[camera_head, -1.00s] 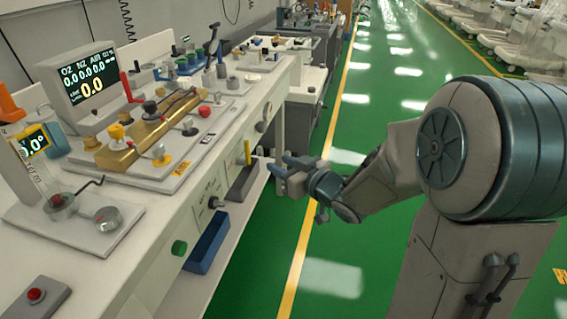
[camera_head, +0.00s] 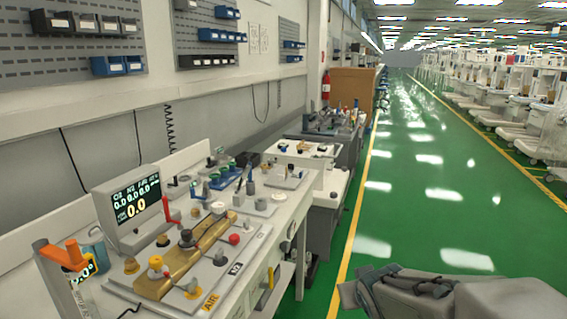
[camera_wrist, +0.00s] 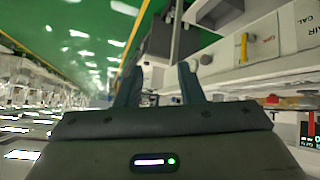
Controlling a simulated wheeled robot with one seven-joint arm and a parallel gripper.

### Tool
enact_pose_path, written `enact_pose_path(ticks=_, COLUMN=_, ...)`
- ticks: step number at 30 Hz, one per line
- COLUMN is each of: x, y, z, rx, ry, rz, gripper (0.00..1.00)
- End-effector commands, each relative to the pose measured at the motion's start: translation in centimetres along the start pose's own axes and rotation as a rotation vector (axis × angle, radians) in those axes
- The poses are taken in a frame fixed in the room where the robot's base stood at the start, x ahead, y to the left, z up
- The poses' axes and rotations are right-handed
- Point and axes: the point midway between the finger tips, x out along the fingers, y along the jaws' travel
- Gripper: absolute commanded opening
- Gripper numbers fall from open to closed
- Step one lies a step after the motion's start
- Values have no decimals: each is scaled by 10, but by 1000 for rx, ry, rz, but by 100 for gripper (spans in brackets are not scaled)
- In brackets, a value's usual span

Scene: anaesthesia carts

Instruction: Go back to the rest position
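My gripper (camera_wrist: 159,82) shows in the wrist view with its two dark fingers apart. Nothing is between them. Beyond the fingers are the green floor and the side of a white bench. In the head view part of my arm shows at the bottom right edge, over the green floor and right of the workbench (camera_head: 258,302). The fingers cannot be made out clearly there. The arm appears clear of the bench.
The bench holds a monitor (camera_head: 128,208), a brass block (camera_head: 160,283) and several knobs. More benches stand behind it along the left wall. A yellow line (camera_head: 352,240) borders the open green aisle (camera_head: 415,210). Rows of white carts (camera_head: 510,105) stand at the right.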

Motion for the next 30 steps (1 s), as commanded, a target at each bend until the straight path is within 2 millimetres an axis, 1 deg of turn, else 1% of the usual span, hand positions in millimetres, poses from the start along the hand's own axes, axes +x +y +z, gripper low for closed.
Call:
enact_pose_path(ticks=1, x=-29, y=6, z=-6, rx=20, ry=-53, rz=13, gripper=34)
enact_pose_path(ticks=3, x=-55, y=10, z=1, rx=52, ry=-140, rz=20, gripper=34)
enact_pose_path(ticks=5, x=-78, y=10, z=8, rx=81, ry=-215, rz=15, gripper=34)
enact_pose_path(ticks=6, x=-93, y=9, z=12, rx=97, ry=-263, rz=6, gripper=34)
enact_pose_path(ticks=9, x=-128, y=4, z=24, rx=132, ry=-372, rz=-28, gripper=34)
enact_pose_path(ticks=12, x=-155, y=-2, z=33, rx=155, ry=-457, rz=-68, gripper=34)
enact_pose_path(ticks=13, x=-161, y=-4, z=36, rx=161, ry=-477, rz=-79, gripper=34)
enact_pose_path(ticks=15, x=-172, y=-8, z=40, rx=170, ry=-513, rz=-99, gripper=34)
enact_pose_path(ticks=18, x=-179, y=-11, z=44, rx=174, ry=-539, rz=-116, gripper=34)
enact_pose_path(ticks=30, x=-179, y=-11, z=46, rx=175, ry=-546, rz=-118, gripper=34)
